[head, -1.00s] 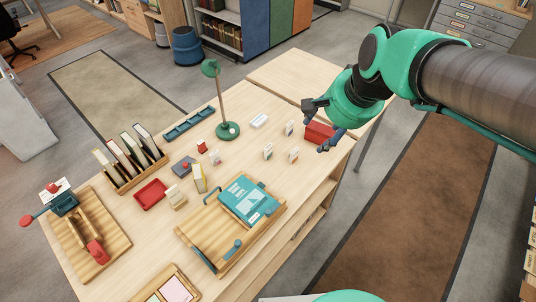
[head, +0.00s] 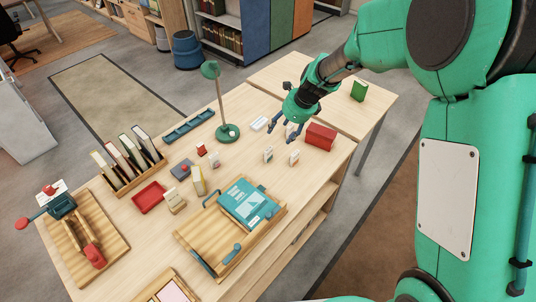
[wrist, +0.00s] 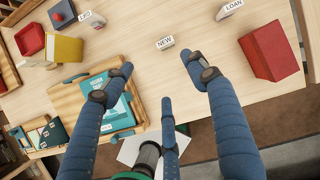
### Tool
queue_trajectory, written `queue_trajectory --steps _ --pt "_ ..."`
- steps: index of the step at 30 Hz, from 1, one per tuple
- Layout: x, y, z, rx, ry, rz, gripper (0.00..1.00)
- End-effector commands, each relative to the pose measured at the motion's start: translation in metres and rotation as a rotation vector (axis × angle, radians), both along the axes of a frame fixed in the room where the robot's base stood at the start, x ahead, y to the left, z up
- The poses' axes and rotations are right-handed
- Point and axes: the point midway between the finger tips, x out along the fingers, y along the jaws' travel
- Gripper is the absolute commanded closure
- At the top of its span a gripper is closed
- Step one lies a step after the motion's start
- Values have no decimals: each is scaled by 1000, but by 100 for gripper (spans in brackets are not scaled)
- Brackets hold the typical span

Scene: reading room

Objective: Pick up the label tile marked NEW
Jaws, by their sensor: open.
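The label tile marked NEW (wrist: 165,42) stands upright as a small white piece on the table, near the top middle of the wrist view. In the head view it appears to be the small tile (head: 268,155) just below my gripper, its marking too small to read there. My gripper (head: 285,137) is open and empty above the table. In the wrist view its fingers (wrist: 163,74) are spread, with the NEW tile beyond their tips and apart from them.
A LOAN tile (wrist: 230,10) stands near the red box (wrist: 272,52). Another tile (head: 294,158) stands right of the NEW tile. A tray with a teal book (head: 248,203) lies nearer. A green lamp (head: 228,132) stands behind to the left.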

Motion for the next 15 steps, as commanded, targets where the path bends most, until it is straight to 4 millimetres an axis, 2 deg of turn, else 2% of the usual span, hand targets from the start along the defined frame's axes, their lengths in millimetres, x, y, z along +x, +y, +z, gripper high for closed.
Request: queue_trajectory --steps 1,6,9,15 --pt "8 2 -18 18 23 -51 42" --pt "25 8 -54 64 77 -189 42" --pt "30 9 -66 77 94 -234 42" --pt "32 10 -70 85 100 -256 42"
